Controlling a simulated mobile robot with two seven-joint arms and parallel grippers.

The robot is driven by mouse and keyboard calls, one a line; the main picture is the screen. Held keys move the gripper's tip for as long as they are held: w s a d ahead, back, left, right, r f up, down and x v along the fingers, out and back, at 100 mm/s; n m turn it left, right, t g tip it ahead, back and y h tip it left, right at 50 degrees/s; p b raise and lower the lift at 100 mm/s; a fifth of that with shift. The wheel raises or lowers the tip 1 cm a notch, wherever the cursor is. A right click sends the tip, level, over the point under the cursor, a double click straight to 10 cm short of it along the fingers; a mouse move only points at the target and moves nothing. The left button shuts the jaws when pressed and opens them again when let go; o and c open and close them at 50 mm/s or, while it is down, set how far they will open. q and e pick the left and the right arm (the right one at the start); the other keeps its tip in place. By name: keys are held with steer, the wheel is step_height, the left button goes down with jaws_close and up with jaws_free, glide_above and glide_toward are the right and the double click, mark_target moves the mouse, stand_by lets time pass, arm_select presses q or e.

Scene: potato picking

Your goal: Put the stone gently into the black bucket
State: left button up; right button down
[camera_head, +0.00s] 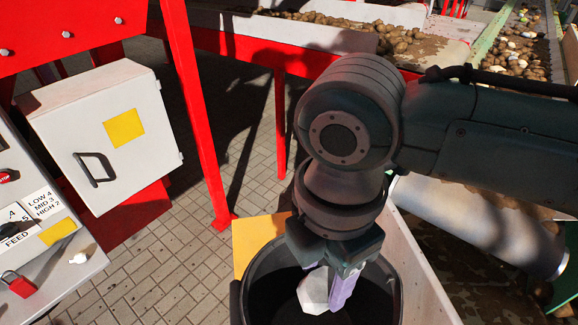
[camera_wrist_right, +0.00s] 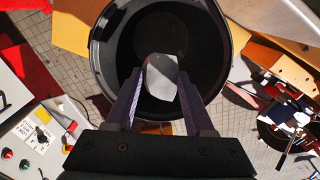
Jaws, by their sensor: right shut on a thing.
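The pale grey, angular stone (camera_head: 313,291) is between the fingers of my right gripper (camera_head: 328,287). In the right wrist view the stone (camera_wrist_right: 161,76) sits at the fingertips, with one finger of the gripper (camera_wrist_right: 158,88) on each side. The round black bucket (camera_head: 266,296) stands at the bottom centre of the head view. The stone and fingertips are over the bucket's mouth; whether they are below its rim I cannot tell. In the right wrist view the dark bucket (camera_wrist_right: 105,58) surrounds the stone in the picture. My left gripper is not in view.
A wooden board (camera_head: 425,285) stands right of the bucket, with a yellow panel (camera_head: 255,240) behind it. A metal roller (camera_head: 480,225) lies to the right. A red post (camera_head: 198,120) and a white control cabinet (camera_head: 105,130) stand left. Potato conveyors run behind.

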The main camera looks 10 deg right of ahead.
steer(key=shift+f+b, duration=0.8)
steer(key=shift+f, duration=0.6)
steer(key=shift+c, duration=0.9)
jaws_free()
step_height(320, 180, up, 10)
steer(key=shift+r, duration=0.1)
